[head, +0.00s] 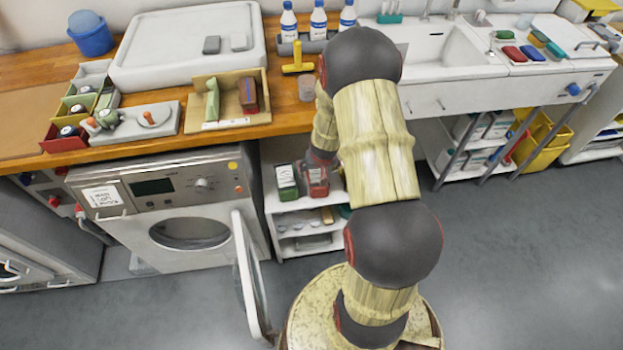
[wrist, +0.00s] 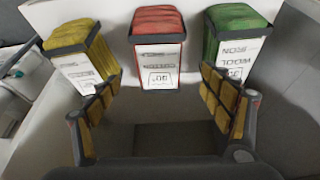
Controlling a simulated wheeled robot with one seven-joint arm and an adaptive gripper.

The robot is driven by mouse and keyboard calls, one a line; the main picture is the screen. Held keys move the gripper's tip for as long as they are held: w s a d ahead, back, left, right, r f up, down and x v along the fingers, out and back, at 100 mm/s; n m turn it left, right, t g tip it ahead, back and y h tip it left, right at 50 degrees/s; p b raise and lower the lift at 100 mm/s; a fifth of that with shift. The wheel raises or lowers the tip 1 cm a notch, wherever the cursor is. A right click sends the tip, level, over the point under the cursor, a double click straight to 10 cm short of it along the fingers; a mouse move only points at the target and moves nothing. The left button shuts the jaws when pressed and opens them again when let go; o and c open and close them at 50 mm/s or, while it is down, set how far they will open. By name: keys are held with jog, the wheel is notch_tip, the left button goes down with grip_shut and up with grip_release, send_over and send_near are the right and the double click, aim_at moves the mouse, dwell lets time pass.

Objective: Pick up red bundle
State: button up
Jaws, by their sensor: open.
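The red bundle (wrist: 158,50) stands upright in the middle of the wrist view, with a folded red top, dark band and white printed label. A yellow bundle (wrist: 80,50) stands to its left and a green bundle (wrist: 235,45) to its right. My gripper (wrist: 161,75) is open and empty, its yellow-padded fingers on either side of the red bundle's label in the picture. I cannot tell how near they are. In the head view the red bundle (head: 316,181) and green bundle (head: 287,181) sit on the white shelf unit.
A washing machine (head: 165,205) stands left of the shelf unit (head: 290,222), its door (head: 250,275) open towards my base. The wooden counter (head: 285,105) above holds a tray (head: 235,118) and several bins. A sink (head: 440,50) is at the right. The right floor is clear.

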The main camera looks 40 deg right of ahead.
aim_at(317, 173)
jog(key=b+x, duration=0.4)
jog(key=x, duration=0.3)
jog(key=shift+d+f, duration=0.15)
jog(key=shift+f, duration=0.15)
jog(key=shift+r, duration=0.1)
jog(key=c, duration=1.5)
jog(key=shift+o, duration=0.2)
